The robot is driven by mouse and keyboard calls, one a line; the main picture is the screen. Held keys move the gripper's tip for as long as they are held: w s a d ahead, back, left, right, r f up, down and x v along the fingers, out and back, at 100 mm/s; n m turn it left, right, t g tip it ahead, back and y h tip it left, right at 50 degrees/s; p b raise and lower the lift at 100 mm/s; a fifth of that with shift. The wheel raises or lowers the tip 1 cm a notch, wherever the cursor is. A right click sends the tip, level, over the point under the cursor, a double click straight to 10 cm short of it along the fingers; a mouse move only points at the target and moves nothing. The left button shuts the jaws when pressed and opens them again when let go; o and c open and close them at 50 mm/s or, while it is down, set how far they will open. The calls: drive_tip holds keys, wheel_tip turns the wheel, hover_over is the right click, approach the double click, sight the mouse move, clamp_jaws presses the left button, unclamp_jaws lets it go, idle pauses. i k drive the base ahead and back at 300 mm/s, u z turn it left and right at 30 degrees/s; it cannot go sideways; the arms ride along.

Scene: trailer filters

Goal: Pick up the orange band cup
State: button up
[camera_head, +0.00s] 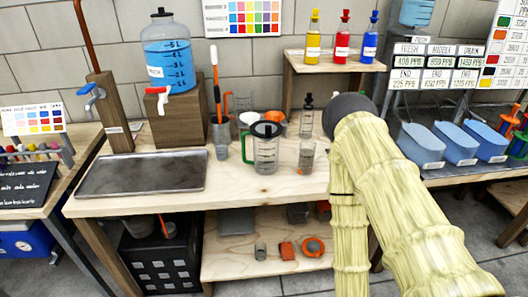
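A small clear cup (307,157) stands on the wooden workbench (230,200), right of a clear jug with a green handle (266,150). A small orange-red mark shows low on this cup, but I cannot tell for sure that it is the orange band cup. An orange item (275,117) behind the jug is partly hidden. My pale yellow arm is at the right, with a dark rounded joint over the bench's right end. My gripper is not visible, so I cannot tell its state or whether it holds anything.
A metal tray (143,173) lies on the bench's left part. A blue water jug (168,60) stands on a wooden block. A dark-topped bottle (307,115) stands behind the clear cup. Blue bins (453,143) line the right bench. The bench front is clear.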

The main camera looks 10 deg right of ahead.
sight(307, 158)
drive_tip(key=z, duration=3.65)
drive_tip(key=k, duration=2.3)
drive_tip(key=u, duration=1.8)
drive_tip(key=i, duration=0.5)
drive_tip(key=u, duration=0.05)
